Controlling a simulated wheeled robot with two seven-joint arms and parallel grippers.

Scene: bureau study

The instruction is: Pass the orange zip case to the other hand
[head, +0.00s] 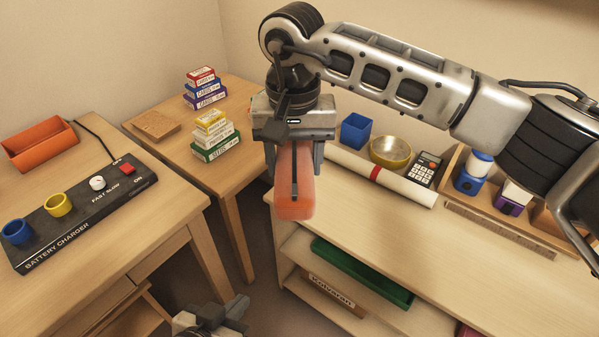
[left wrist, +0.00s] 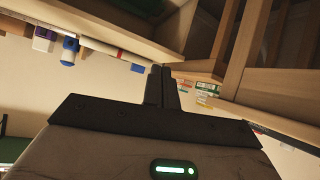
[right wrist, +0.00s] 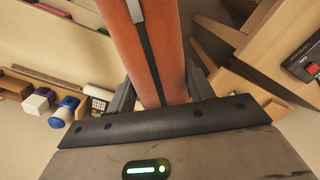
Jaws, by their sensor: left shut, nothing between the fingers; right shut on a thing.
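The orange zip case (head: 293,197) has a dark zip strip along it. It hangs below my right gripper (head: 294,160), which is shut on it in the upper middle of the head view. In the right wrist view the case (right wrist: 165,50) runs between the two fingers and out of the top of the picture. My left gripper (head: 232,308) is low in the head view, below and left of the case and apart from it. In the left wrist view the left fingers (left wrist: 160,88) are closed together with nothing between them.
The battery charger (head: 75,210) and an orange tray (head: 40,146) are on the left desk. Card boxes (head: 213,133) stack on the corner table.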

